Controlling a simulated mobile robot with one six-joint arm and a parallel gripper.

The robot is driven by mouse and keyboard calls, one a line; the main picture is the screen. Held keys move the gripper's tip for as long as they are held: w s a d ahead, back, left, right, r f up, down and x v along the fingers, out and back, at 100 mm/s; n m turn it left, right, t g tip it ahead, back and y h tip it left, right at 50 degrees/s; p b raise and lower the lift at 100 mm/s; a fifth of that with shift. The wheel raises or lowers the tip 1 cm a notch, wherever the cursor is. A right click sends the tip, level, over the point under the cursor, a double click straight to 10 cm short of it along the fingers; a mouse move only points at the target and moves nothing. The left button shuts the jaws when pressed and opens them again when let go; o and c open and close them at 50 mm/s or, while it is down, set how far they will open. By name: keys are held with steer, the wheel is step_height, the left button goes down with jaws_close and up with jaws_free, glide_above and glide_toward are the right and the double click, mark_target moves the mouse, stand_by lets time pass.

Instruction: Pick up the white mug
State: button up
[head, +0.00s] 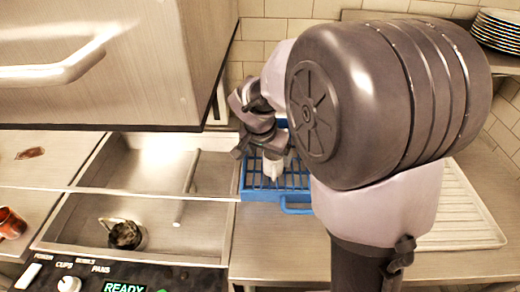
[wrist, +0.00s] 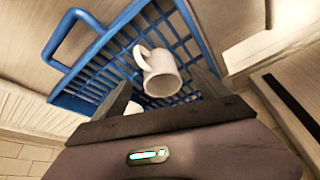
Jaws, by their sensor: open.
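The white mug (wrist: 162,76) lies tilted in the blue wire rack (wrist: 84,62), its handle toward the upper left in the wrist view. In the head view the mug (head: 273,168) is a small pale shape in the blue rack (head: 297,208), partly hidden by my gripper. My gripper (wrist: 160,82) is open, with one grey finger on each side of the mug in the wrist view. I cannot tell whether the fingers are level with the mug or still above it. In the head view the gripper (head: 258,142) is over the rack, partly hidden by my arm.
A steel sink (head: 70,222) left of the rack holds a dark-filled vessel (head: 125,234). A copper cup (head: 11,223) stands at far left. A large metal hood (head: 100,75) hangs above the sink. Stacked plates (head: 500,30) sit on a shelf; a ribbed drainboard (head: 462,215) lies right.

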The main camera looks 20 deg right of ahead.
steer(key=x, duration=0.2)
steer(key=b+x, duration=0.1)
steer(key=x, duration=0.1)
steer(key=b+x, duration=0.1)
steer(key=x, duration=0.2)
steer(key=shift+w+d+r, duration=0.1)
steer(key=shift+w+d, duration=0.15)
steer(key=shift+w, duration=0.05)
steer(key=shift+s+r, duration=0.1)
steer(key=shift+r, duration=0.1)
steer(key=shift+c, duration=0.3)
steer(key=c, duration=1.6)
